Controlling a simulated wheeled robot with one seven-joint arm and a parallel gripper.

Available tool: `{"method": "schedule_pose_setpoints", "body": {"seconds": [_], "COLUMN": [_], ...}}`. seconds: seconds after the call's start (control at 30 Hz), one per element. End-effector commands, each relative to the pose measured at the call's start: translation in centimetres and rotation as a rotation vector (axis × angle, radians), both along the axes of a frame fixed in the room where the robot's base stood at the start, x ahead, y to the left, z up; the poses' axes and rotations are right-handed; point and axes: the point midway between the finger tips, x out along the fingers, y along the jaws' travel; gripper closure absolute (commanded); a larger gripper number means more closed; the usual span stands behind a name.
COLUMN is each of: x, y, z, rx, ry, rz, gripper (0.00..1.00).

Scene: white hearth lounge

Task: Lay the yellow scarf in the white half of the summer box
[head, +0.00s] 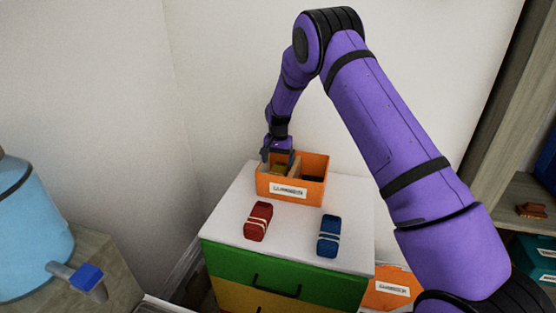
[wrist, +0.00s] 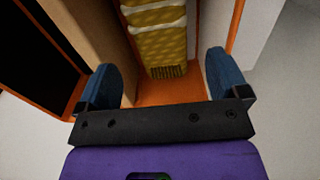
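The orange summer box (head: 292,194) stands at the back of a white-topped drawer unit; its front label is too blurred to read. A tan divider (wrist: 92,28) splits it into a dark half (wrist: 38,60) and a pale-walled half (wrist: 212,22). The yellow scarf (wrist: 160,42), a patterned roll with pale bands, lies in the pale-walled half on its orange floor. It shows partly in the head view (head: 281,169). In the head view my gripper (head: 278,157) is over the box's left half.
A red banded roll (head: 258,221) and a blue banded roll (head: 328,236) lie on the white top (head: 292,235) in front of the box. Another orange box (head: 392,288) stands low at right. A wooden shelf (head: 510,120) is at far right, a blue dispenser (head: 30,230) at left.

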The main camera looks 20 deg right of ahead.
Motion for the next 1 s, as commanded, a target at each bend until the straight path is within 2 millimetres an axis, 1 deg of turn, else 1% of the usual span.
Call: {"method": "schedule_pose_setpoints", "body": {"seconds": [0.23,0.37,0.47,0.8,0.9,1.0], "x": [0.0,0.1,0.1,0.1,0.1,0.0], "y": [0.1,0.0,0.1,0.0,0.0,0.0], "z": [0.0,0.7,2.0,8.2,9.5,10.3], "rx": [0.001,0.001,0.001,0.001,0.001,0.0], "ry": [-0.001,-0.003,-0.003,-0.003,-0.003,-0.001], "rz": [0.0,0.0,0.0,0.0,0.0,0.0], "gripper": [0.07,0.07,0.07,0.07,0.07,0.07]}}
